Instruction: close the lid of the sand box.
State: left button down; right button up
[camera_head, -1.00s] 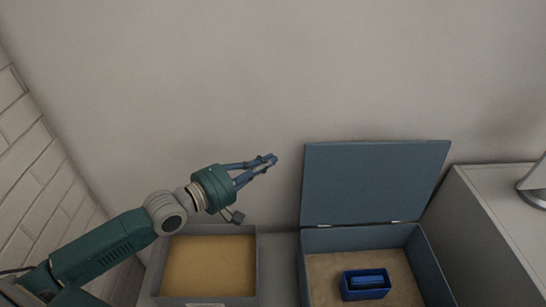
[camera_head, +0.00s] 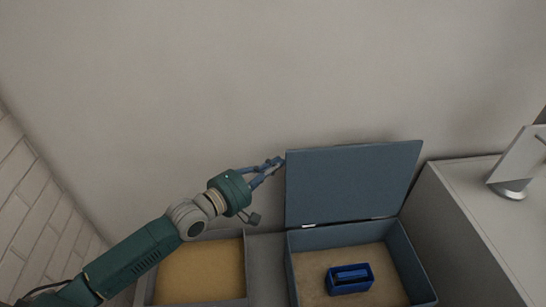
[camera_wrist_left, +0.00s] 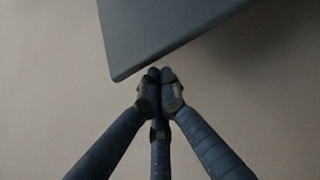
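The sand box (camera_head: 363,235) is a blue-grey box at the lower right of the head view, with sand (camera_head: 375,289) inside. Its lid (camera_head: 352,183) stands upright at the back, hinged along the rear edge. A small blue container (camera_head: 349,290) with a dark blue block in it rests on the sand. My left gripper (camera_head: 280,162) is at the lid's upper left corner. In the left wrist view, its fingertips (camera_wrist_left: 160,77) are together with nothing between them, right by the corner of the lid (camera_wrist_left: 165,35). I cannot tell whether they touch it. My right gripper is not in view.
A grey box of yellowish sand (camera_head: 200,269) stands to the left of the sand box, below my left arm. A grey cabinet (camera_head: 475,215) with a stand-like object (camera_head: 515,170) on top is at the right. A plain wall (camera_head: 250,80) rises behind the lid.

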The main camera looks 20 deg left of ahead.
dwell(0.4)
pick_arm(q)
jog(key=s+d+f+m+t+h+b, duration=0.1)
jog(key=s+d+m+h+b, duration=0.2)
jog(key=s+m+b, duration=0.2)
jog(key=s+d+f+m+t+h+b, duration=0.2)
jog(key=s+b, duration=0.6)
jog(key=s, duration=0.4)
jog(key=shift+d+f+m+h, duration=0.4)
jog(key=shift+d+m, duration=0.6)
jog(key=shift+m, duration=0.9)
jog(key=shift+r, duration=0.15)
